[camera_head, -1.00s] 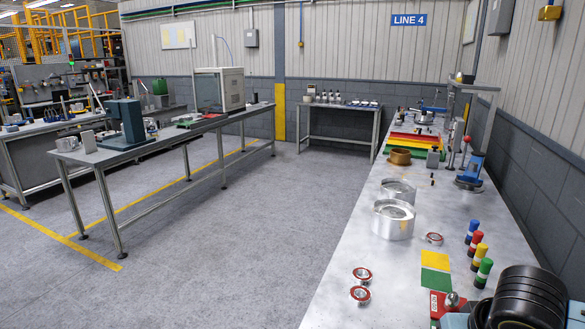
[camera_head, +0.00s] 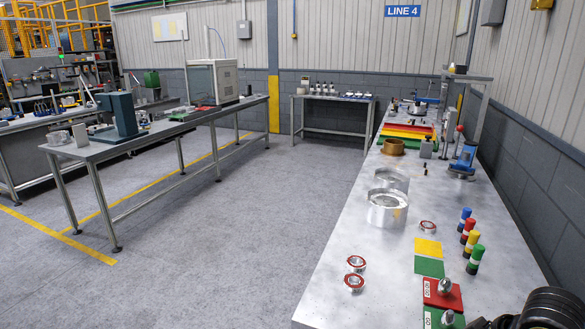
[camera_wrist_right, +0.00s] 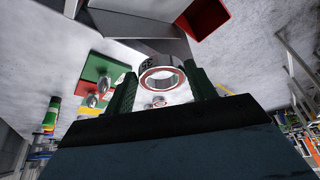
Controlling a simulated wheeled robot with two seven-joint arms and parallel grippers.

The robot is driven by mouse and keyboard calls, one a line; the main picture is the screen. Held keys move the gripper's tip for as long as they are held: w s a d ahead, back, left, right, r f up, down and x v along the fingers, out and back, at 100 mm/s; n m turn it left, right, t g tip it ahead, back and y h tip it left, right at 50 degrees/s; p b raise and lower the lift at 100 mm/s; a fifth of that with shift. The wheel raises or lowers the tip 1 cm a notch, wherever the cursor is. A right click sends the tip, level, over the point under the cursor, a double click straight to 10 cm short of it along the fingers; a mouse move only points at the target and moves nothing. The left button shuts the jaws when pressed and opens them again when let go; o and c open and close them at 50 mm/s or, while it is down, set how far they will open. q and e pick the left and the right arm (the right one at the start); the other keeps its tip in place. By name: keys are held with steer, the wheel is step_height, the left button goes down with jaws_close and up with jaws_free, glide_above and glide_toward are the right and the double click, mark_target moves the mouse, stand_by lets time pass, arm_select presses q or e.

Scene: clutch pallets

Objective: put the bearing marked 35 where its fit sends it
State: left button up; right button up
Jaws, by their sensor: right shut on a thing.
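In the right wrist view my right gripper (camera_wrist_right: 162,90) is shut on a bearing (camera_wrist_right: 160,72) with a red-edged ring, held between its two dark green fingers. In the head view, two red-ringed bearings (camera_head: 357,263) (camera_head: 354,282) lie on the bench's left side, and another bearing (camera_head: 428,227) lies near the yellow plate. A red plate (camera_head: 437,294) with a white label and a metal knob lies at the near right, with a green labelled plate (camera_head: 432,317) in front of it. My left gripper is not in view.
Silver cylindrical housings (camera_head: 388,208) stand farther along the bench (camera_head: 330,305). Yellow (camera_head: 428,248) and green (camera_head: 429,266) plates lie beside upright coloured cylinders (camera_head: 473,260). A red open bin (camera_wrist_right: 207,16) shows in the right wrist view. The bench middle near the bearings is clear.

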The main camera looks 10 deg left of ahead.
steer(key=d+f+n+b, duration=0.1)
steer(key=f+n+b, duration=0.1)
steer(key=f+b, duration=0.1)
steer(key=d+f+n+g+y+b, duration=0.1)
steer(key=f+n+b, duration=0.2)
steer(key=f, duration=0.2)
steer(key=s+d+f+n+g+b, duration=0.1)
steer(key=f+n+b, duration=0.1)
steer(key=f, duration=0.2)
steer(key=shift+d+f+n+y+b, duration=0.15)
steer(key=shift+d+n+y+b, duration=0.15)
steer(key=shift+d+b, duration=0.1)
steer(key=o, duration=1.3)
steer(key=p+v, duration=0.2)
steer(key=v, duration=1.1)
steer(key=shift+w+r, duration=0.15)
steer(key=shift+r, duration=0.1)
